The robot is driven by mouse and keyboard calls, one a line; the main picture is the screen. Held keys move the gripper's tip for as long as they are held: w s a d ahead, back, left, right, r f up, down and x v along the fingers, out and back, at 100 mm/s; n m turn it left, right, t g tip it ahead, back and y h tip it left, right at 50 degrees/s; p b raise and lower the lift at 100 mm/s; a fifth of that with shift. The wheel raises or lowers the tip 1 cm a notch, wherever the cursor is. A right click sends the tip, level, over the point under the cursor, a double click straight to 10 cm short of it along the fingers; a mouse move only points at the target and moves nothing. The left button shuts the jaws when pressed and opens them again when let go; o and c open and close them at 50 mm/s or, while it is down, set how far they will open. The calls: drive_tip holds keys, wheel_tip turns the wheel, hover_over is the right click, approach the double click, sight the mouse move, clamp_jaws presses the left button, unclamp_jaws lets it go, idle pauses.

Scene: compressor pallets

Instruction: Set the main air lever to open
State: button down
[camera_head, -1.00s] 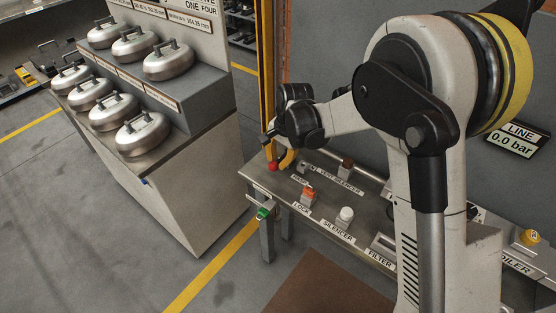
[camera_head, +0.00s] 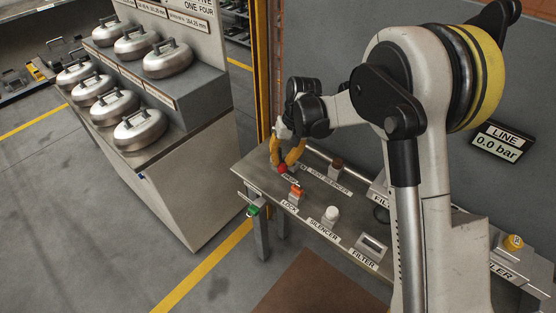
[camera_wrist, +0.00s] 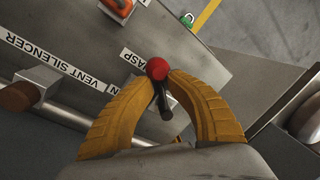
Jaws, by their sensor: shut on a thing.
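The main air lever shows as a red ball knob (camera_head: 283,169) at the far left end of the bench, and a dark stem runs from the knob in the wrist view (camera_wrist: 158,68). My gripper (camera_head: 286,163) reaches down over the bench with its yellow fingers. In the wrist view my gripper (camera_wrist: 160,80) has both fingertips closed around the red knob, one on each side.
An orange lock piece (camera_head: 296,192), a white silencer knob (camera_head: 331,214) and a brown vent silencer knob (camera_head: 337,165) stand close by. A green padlock (camera_head: 253,210) hangs at the bench edge. The line display (camera_head: 498,141) reads 0.0 bar.

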drive_tip(key=n, duration=0.1)
drive_tip(key=d+n, duration=0.1)
drive_tip(key=n, duration=0.1)
drive_tip(key=d+n, duration=0.1)
drive_tip(key=shift+w+f+n+g, duration=0.1)
drive_tip(key=shift+w+n+g, duration=0.2)
drive_tip(key=shift+w+g, duration=0.1)
drive_tip(key=shift+w+d+n+g+h+p, duration=0.2)
drive_tip(key=shift+w+d+n, duration=0.15)
drive_tip(key=shift+n, duration=0.45)
drive_tip(key=shift+w+d+n+g+h+p, duration=0.15)
drive_tip(key=shift+d+n, duration=0.25)
drive_tip(key=shift+n, duration=0.4)
drive_tip(key=shift+w+d, duration=0.1)
drive_tip(key=c, duration=1.5)
unclamp_jaws()
drive_tip(key=shift+c, duration=0.2)
drive_tip(key=shift+d, duration=0.15)
